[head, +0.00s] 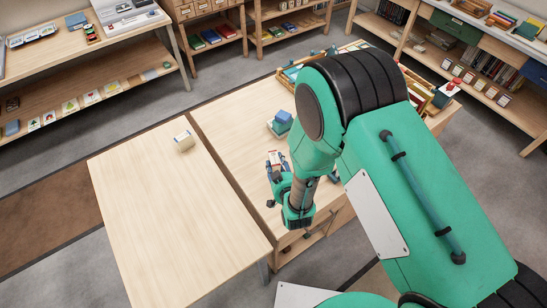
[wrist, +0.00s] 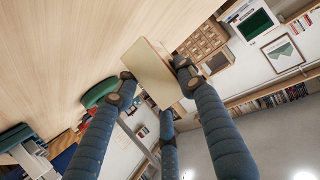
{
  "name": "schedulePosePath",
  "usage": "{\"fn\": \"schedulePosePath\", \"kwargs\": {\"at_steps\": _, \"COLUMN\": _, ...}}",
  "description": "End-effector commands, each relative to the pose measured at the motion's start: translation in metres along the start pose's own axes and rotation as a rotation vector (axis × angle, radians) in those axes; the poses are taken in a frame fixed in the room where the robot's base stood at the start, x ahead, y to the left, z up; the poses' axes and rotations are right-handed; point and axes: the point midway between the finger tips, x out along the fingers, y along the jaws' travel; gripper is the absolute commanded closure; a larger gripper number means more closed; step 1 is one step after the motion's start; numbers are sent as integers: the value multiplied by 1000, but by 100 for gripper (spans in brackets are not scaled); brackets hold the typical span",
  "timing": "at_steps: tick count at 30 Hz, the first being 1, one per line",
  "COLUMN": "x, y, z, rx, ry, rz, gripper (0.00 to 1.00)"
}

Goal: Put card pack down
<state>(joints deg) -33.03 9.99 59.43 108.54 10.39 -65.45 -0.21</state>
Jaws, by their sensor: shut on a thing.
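My gripper (head: 277,166) is low over the near-left part of the right-hand wooden table (head: 222,110). It is shut on the card pack (head: 276,157), a small flat box with some white and red showing. In the wrist view the card pack (wrist: 155,72) shows a plain tan face, gripped between the blue-grey fingers (wrist: 154,80). The wooden tabletop (wrist: 90,40) fills that view's upper left. I cannot tell whether the card pack touches the table.
A cream box (head: 184,141) stands on the otherwise bare left table (head: 160,210). A dark gap separates the two tables. A blue and green stack (head: 281,123) lies just beyond my gripper. A wooden tray (head: 290,72) sits at the far end, partly hidden by my arm.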

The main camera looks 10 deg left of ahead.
Motion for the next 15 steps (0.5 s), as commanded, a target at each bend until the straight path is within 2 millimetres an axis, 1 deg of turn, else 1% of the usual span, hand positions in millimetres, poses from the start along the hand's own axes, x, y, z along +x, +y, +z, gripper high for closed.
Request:
{"fn": "schedulePosePath", "kwargs": {"at_steps": 1, "x": 11, "y": -1, "z": -3, "rx": 0, "ry": 2, "rz": 1, "gripper": 88}}
{"fn": "schedulePosePath", "kwargs": {"at_steps": 3, "x": 24, "y": -2, "z": -7, "rx": 0, "ry": 2, "rz": 1, "gripper": 88}}
{"fn": "schedulePosePath", "kwargs": {"at_steps": 7, "x": 44, "y": -3, "z": -13, "rx": 1, "ry": 1, "rz": 1, "gripper": 88}}
{"fn": "schedulePosePath", "kwargs": {"at_steps": 12, "x": 58, "y": -5, "z": -17, "rx": 0, "ry": 0, "rz": 1, "gripper": 88}}
{"fn": "schedulePosePath", "kwargs": {"at_steps": 15, "x": 59, "y": -5, "z": -18, "rx": 0, "ry": 0, "rz": 1, "gripper": 88}}
